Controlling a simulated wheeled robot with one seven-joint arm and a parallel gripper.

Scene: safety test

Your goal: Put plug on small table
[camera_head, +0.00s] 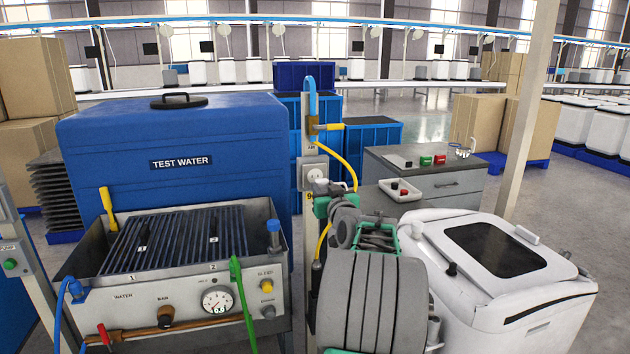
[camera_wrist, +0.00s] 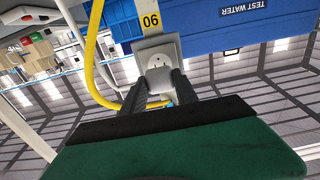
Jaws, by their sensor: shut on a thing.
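In the head view, my gripper (camera_head: 322,190) is at the post just below the socket box (camera_head: 314,174), and the plug cannot be made out. A low grey table (camera_head: 372,197), likely the small table, stands right of the post, partly hidden by my arm.
A tray (camera_head: 400,196) with small items is on the low table. A grey cabinet (camera_head: 445,184) stands behind it. A yellow hose (camera_head: 346,165) hangs beside the post.

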